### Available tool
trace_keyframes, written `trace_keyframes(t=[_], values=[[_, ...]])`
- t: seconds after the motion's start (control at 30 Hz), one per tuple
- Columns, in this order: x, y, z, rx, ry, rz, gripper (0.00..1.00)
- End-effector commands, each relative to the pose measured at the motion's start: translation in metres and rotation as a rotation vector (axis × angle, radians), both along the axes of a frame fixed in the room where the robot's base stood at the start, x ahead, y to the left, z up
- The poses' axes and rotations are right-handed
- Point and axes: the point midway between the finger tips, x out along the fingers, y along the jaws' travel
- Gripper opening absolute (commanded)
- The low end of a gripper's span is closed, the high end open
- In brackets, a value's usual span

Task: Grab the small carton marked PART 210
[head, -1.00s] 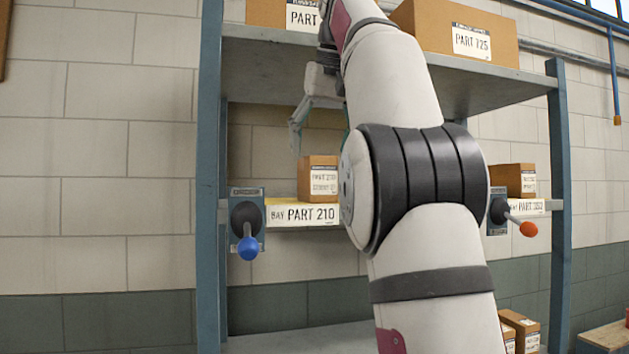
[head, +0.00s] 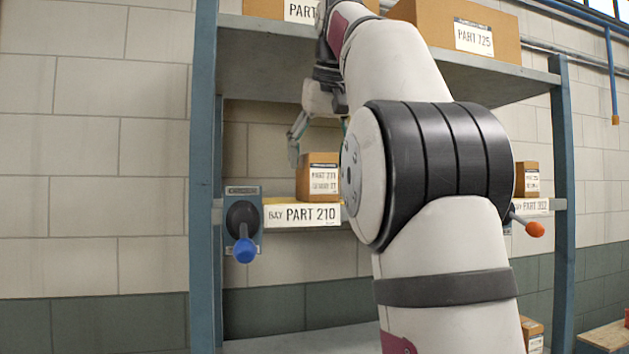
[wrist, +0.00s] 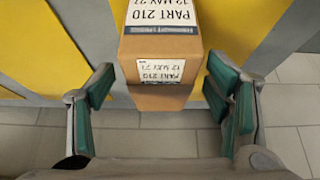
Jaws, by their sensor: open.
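The small carton marked PART 210 (head: 317,177) is a brown box with a white label. It stands on the middle shelf above the bay sign PART 210 (head: 302,215). In the wrist view the carton (wrist: 160,45) is at the top middle, its labels upside down or turned. My gripper (wrist: 160,105) is open, with green-padded fingers to the left and right of the carton's near end, apart from it. In the head view my gripper (head: 298,137) is just above and left of the carton, and my arm hides part of it.
A blue-knobbed lever (head: 245,250) is mounted left of the bay, and an orange-knobbed lever (head: 534,229) right of it. Another carton (head: 527,180) stands at the right bay. The upper shelf (head: 300,65) with larger boxes, including PART 725 (head: 460,30), hangs over the gripper.

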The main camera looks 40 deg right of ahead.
Motion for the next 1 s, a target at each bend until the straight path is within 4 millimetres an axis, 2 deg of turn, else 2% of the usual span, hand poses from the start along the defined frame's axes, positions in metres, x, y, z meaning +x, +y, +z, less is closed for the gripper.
trace_keyframes(t=[0.3,0.63,0.67,0.93,0.97,1.0], values=[[0.016,-0.007,-0.033,0.001,0.003,0.001,0.72],[0.019,-0.009,-0.037,0.000,0.001,0.001,0.72],[0.019,-0.009,-0.037,0.000,0.001,0.001,0.67],[0.019,-0.009,-0.037,0.000,0.001,0.001,0.06],[0.019,-0.009,-0.037,0.000,0.001,0.001,0.00],[0.019,-0.009,-0.036,-0.001,-0.002,0.001,0.00]])
